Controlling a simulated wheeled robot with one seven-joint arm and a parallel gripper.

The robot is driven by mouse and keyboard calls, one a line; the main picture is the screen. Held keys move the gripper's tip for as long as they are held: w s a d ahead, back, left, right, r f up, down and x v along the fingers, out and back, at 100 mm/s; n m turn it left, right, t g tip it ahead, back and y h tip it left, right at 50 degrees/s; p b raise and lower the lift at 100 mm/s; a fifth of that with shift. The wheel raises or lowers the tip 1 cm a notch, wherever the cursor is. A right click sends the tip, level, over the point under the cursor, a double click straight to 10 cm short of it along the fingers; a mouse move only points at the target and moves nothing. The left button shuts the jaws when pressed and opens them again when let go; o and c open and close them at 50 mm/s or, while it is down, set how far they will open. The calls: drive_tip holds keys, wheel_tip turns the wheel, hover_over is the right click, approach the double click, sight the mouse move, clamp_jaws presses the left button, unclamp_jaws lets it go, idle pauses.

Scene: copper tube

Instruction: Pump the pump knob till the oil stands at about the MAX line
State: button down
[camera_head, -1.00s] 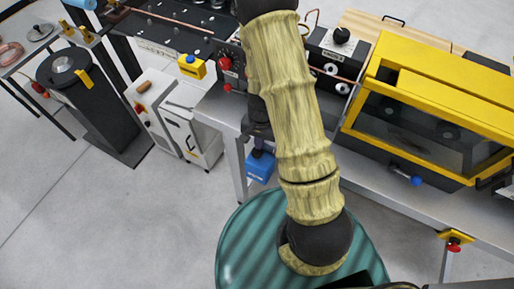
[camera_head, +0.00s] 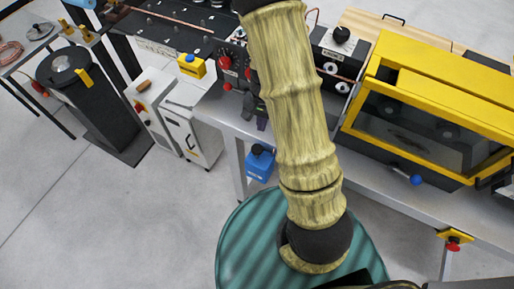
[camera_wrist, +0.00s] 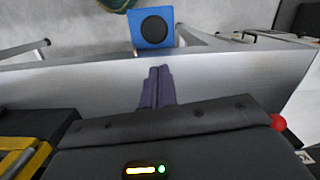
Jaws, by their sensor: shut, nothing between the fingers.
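A blue box (camera_head: 260,166) with a round black knob (camera_head: 257,149) on top sits below the bench edge in the head view. The blue box (camera_wrist: 140,40) and its black knob (camera_wrist: 154,28) also show at the top of the wrist view. In the wrist view my gripper (camera_wrist: 156,70) points toward the knob, with a gap between. I cannot make out an oil level or a MAX line.
A grey bench (camera_head: 395,185) runs behind the box, with a yellow-framed enclosure (camera_head: 435,110) at right. A red knob (camera_head: 228,86) projects from the machine near my gripper. A white cabinet (camera_head: 200,140) stands left of the box. Open floor lies in front at left.

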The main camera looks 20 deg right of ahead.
wheel_tip(320, 180, up, 11)
drive_tip(key=w+b, duration=0.1)
drive_tip(key=shift+d, duration=0.35)
idle(1.2)
drive_tip(key=s+a+n+t+b, duration=0.2)
drive_tip(key=s+n+t, duration=0.1)
drive_tip(key=s+n, duration=0.4)
drive_tip(key=s, duration=0.3)
drive_tip(key=shift+a+t+h+b, duration=0.2)
drive_tip(key=shift+t+h+b, duration=0.1)
drive_tip(key=shift+h+b, duration=0.1)
drive_tip(key=shift+a, duration=0.1)
idle(0.4)
